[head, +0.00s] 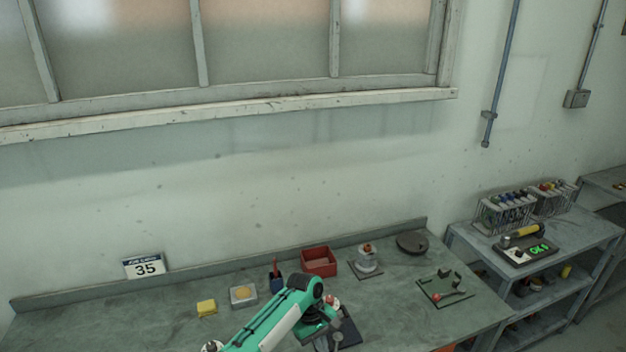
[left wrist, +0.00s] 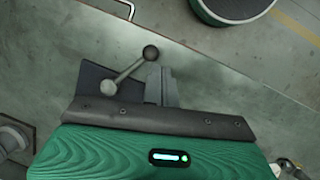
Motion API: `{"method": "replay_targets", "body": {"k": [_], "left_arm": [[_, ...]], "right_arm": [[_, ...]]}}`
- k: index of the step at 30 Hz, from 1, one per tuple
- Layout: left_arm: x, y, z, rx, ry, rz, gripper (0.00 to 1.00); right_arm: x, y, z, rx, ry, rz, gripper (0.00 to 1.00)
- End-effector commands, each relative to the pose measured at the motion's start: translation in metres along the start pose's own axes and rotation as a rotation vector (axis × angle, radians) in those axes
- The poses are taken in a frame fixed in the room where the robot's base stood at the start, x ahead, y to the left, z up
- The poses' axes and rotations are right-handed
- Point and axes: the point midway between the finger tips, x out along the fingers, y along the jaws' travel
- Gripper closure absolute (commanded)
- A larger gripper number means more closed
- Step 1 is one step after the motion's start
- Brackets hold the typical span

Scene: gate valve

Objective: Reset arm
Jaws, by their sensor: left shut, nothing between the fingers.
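My left arm reaches over the workbench (head: 190,330) from the bottom of the head view. Its left gripper (head: 334,334) is low over the front of the bench, mostly hidden by the wrist. In the left wrist view the left gripper (left wrist: 161,84) is shut and empty. A metal bar with a ball at each end (left wrist: 129,70) shows beside the fingers. A dark plate (left wrist: 92,80) lies behind it; the head view shows a dark plate (head: 350,333) by the gripper. I cannot tell whether the fingers touch the bar. My right gripper is not in view.
Along the bench stand a yellow block (head: 206,308), a small tray (head: 243,295), a red bin (head: 318,261), a white-and-grey device (head: 367,260), a dark round disc (head: 412,243) and a fixture plate (head: 446,288). A shelf (head: 585,233) is right.

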Motion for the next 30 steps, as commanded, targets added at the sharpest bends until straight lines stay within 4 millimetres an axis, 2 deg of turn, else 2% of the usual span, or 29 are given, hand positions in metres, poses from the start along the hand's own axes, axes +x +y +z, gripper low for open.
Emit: {"method": "replay_targets", "body": {"k": [1,6,14,23,30], "left_arm": [[0.015,-0.009,0.012,0.048,-0.007,0.019,1.0],[0.04,-0.037,0.041,0.201,0.014,0.084,1.0],[0.058,-0.099,0.077,0.378,0.1,0.157,1.0],[0.048,-0.198,0.113,0.521,0.264,0.159,1.0],[0.017,-0.286,0.143,0.612,0.407,0.076,1.0]], "right_arm": [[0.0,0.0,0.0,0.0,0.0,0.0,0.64],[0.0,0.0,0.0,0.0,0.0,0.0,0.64],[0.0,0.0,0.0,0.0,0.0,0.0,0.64],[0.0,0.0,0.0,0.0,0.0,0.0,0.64],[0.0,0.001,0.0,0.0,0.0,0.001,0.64]]}}
